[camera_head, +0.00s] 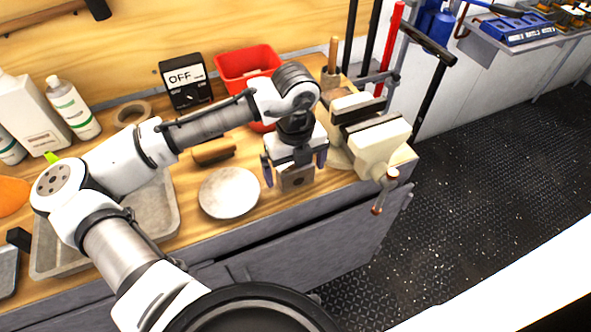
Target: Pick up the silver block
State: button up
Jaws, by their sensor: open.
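My gripper (294,172) points down over the front right part of the wooden bench. Its two blue-tipped fingers are apart. A small grey, silver-like block (296,182) with a dark spot on its front face shows between and below the fingers. One finger is on its left and the other on its right, with a gap visible on each side. The gripper body hides the block's top and back. I cannot tell whether the fingers touch it.
A cream vise (378,146) stands close on the right. A round pale plate (229,192) lies to the left, with a brown-handled brush-like item (213,152) behind it. A red bin (247,66) and an "OFF" box (186,80) stand behind. A grey tray (160,222) lies farther left.

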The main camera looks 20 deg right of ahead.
jog(key=shift+f, duration=0.75)
jog(key=c, duration=1.3)
jog(key=shift+c, duration=0.3)
jog(key=shift+r, duration=0.15)
